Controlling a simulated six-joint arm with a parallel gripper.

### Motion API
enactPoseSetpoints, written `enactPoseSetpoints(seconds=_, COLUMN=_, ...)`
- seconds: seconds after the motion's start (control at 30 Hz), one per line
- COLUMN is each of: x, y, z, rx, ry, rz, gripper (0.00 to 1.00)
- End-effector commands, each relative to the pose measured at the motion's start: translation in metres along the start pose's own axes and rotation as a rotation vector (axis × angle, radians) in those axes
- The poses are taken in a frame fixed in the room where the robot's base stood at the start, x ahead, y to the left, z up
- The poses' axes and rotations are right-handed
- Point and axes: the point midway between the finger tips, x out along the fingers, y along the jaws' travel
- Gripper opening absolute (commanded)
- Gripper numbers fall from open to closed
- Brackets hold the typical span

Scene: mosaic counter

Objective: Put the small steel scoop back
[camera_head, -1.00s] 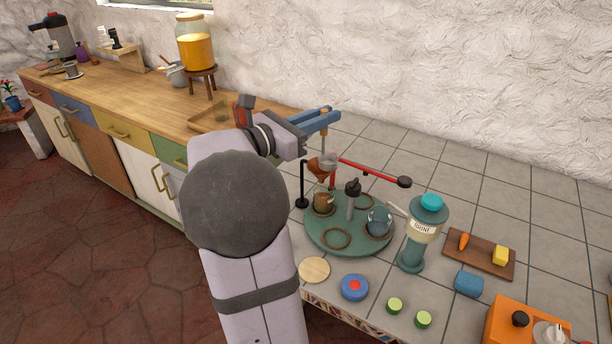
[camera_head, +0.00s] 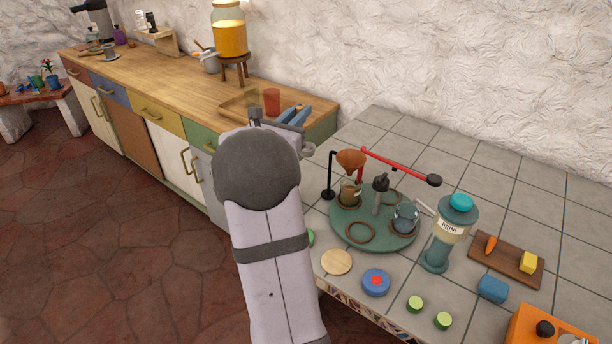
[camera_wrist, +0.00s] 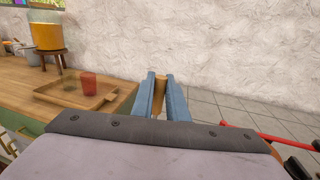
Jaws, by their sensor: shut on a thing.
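My gripper (camera_head: 293,115) is shut on the small steel scoop, above the right end of the wooden counter in the head view. In the wrist view, the scoop's tan handle (camera_wrist: 160,100) shows between the two blue fingers. The scoop's steel bowl is hidden in both current views. A shallow wooden tray (camera_wrist: 102,100) lies on the counter to the left of my gripper, holding a red cup (camera_wrist: 88,83) and a blurred brownish vessel (camera_wrist: 68,80).
On the tiled counter, a green round stand (camera_head: 385,239) carries a copper funnel (camera_head: 351,160) and glass vessels, with a red bar (camera_head: 400,167) above. A brine dispenser (camera_head: 446,232) stands right of it. A jar of orange liquid (camera_head: 230,37) stands on a stool at the back.

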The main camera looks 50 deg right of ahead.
Motion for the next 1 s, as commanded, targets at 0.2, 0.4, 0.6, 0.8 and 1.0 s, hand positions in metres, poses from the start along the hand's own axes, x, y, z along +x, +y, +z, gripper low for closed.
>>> enactPoseSetpoints(seconds=0.2, x=0.0, y=-0.001, z=-0.027, rx=-0.006, ry=0.005, rz=-0.001, gripper=0.0)
enactPoseSetpoints(seconds=0.4, x=0.0, y=-0.001, z=-0.052, rx=-0.004, ry=0.002, rz=-0.002, gripper=0.0)
enactPoseSetpoints(seconds=0.6, x=0.0, y=-0.001, z=-0.057, rx=-0.001, ry=0.0, rz=-0.002, gripper=0.0)
enactPoseSetpoints(seconds=0.8, x=0.0, y=-0.001, z=-0.074, rx=-0.005, ry=0.004, rz=-0.001, gripper=0.0)
enactPoseSetpoints(seconds=1.0, x=0.0, y=-0.001, z=-0.094, rx=-0.003, ry=0.001, rz=-0.001, gripper=0.0)
